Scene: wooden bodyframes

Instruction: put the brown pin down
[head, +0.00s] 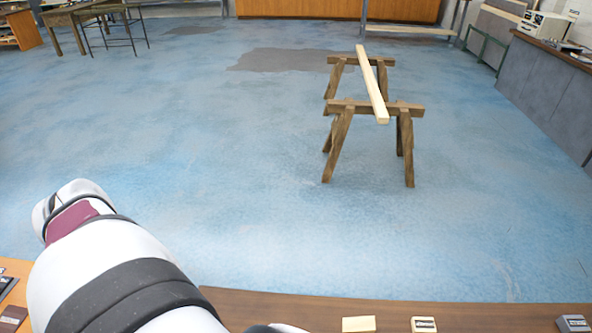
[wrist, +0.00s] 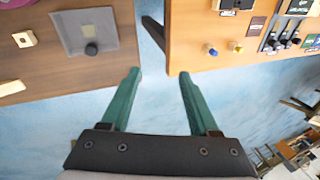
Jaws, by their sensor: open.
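My gripper (wrist: 158,73) shows in the wrist view with its two green fingers wide apart and nothing between them. It hangs over the gap between two benches, with the blue floor below. I cannot make out a brown pin for certain. A small dark round knob (wrist: 91,48) sits on a grey plate (wrist: 72,38) on the dark brown bench (wrist: 50,75), left of the fingers; its colour is hard to tell. A blue pin (wrist: 210,50) and a yellow pin (wrist: 236,47) stand on the orange wooden bench (wrist: 190,40) at right. The gripper is out of the head view.
A pale block with a hole (wrist: 24,40) and a light wooden piece (wrist: 11,87) lie on the brown bench. Dark fittings (wrist: 275,42) crowd the orange bench's right side. In the head view, sawhorses (head: 375,108) carry a plank (head: 370,82) on open floor.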

